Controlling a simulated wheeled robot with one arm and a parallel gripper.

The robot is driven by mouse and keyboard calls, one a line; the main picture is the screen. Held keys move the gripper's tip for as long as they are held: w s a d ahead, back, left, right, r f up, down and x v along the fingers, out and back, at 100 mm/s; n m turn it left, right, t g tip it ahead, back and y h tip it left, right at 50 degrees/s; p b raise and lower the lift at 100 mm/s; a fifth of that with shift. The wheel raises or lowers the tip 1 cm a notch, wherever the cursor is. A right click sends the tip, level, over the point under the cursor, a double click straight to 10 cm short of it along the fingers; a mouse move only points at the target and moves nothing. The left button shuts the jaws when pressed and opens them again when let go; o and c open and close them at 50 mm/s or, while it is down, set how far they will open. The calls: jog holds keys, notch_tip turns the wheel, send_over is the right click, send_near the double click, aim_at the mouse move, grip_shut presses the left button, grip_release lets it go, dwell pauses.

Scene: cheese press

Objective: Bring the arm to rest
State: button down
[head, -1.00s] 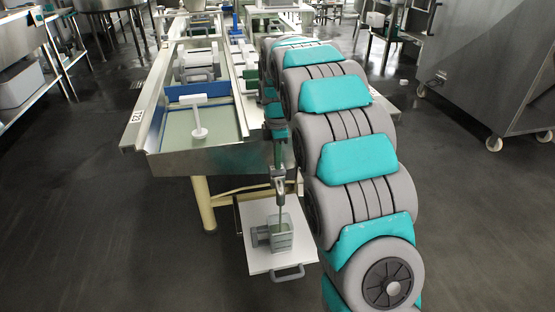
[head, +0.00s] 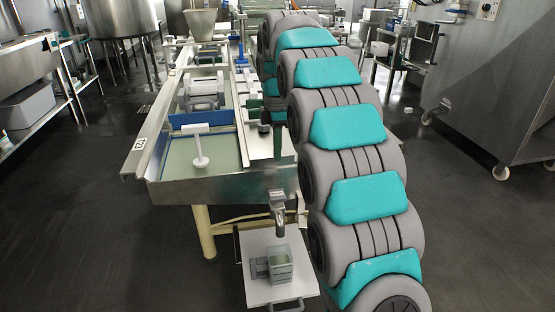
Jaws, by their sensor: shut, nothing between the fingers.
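My arm, grey with teal pads, rises along the right side of the picture and bends over the vat in the head view. Its end hangs down at the near right corner of the vat. My gripper (head: 277,143) shows there as a narrow green and dark shape, shut and empty, partly hidden by my own arm. It is above and apart from the grey spout (head: 279,215) on the vat's near side.
The metal vat (head: 222,186) holds pale liquid and a white T-shaped tool (head: 200,147). Below the spout, a small square container (head: 280,268) stands on a white tray (head: 256,291). A steel cabinet (head: 490,100) is at right.

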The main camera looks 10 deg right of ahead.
jog(key=shift+r, duration=0.1)
dwell(0.3)
jog(key=s+f+m, duration=0.3)
jog(key=s+m, duration=0.3)
jog(key=s, duration=0.8)
jog(key=s+d+f+m+g, duration=0.1)
jog(key=s+f+m, duration=0.3)
jog(key=s, duration=1.1)
jog(key=s+f+m, duration=0.3)
jog(key=s+m, duration=0.5)
jog(key=s, duration=0.6)
jog(key=shift+s+d+f+g, duration=0.25)
jog(key=shift+d+f+g, duration=0.05)
jog(key=shift+f+g, duration=0.1)
jog(key=shift+s, duration=0.1)
